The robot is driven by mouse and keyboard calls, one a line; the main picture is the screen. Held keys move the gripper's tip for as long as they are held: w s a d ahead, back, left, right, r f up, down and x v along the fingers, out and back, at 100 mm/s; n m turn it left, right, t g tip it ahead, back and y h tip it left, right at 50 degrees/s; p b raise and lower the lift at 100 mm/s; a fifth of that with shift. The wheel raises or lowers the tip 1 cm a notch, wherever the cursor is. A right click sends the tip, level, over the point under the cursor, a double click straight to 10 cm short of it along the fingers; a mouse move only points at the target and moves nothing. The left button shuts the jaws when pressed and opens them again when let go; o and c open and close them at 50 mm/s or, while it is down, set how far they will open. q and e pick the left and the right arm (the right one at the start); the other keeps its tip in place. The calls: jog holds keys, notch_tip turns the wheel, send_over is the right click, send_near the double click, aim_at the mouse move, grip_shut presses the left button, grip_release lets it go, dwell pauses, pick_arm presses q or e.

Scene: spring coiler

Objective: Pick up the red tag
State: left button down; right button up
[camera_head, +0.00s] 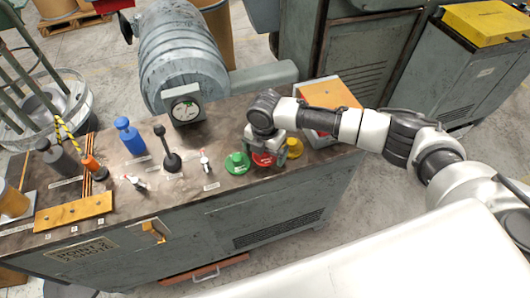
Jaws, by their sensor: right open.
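The red tag (263,160) is a red disc-like piece with a pale label. It sits on the brown top of the machine bench (215,180), between a green piece (237,164) and a yellow piece (294,147). My right gripper (271,153) reaches in from the right and points down over the red tag. Its fingers are open and partly cover the tag. I cannot tell whether they touch it. My left gripper is not in view.
A black lever (169,151), a blue bottle-like object (130,137) and small valves stand left of the tags. A grey motor housing with a gauge (184,108) rises behind. An orange plate (330,94) lies on a box at the back right.

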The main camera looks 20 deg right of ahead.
jog(key=c, duration=0.9)
jog(key=shift+c, duration=0.2)
jog(key=shift+r, duration=0.1)
jog(key=shift+r, duration=0.5)
notch_tip(320, 180, up, 3)
jog(key=shift+f, duration=0.2)
jog(key=s+d+r+b, duration=0.1)
jog(key=s+d+r, duration=0.5)
jog(key=d, duration=0.4)
notch_tip(320, 180, up, 11)
jog(key=p, duration=1.2)
jog(key=shift+r, duration=0.2)
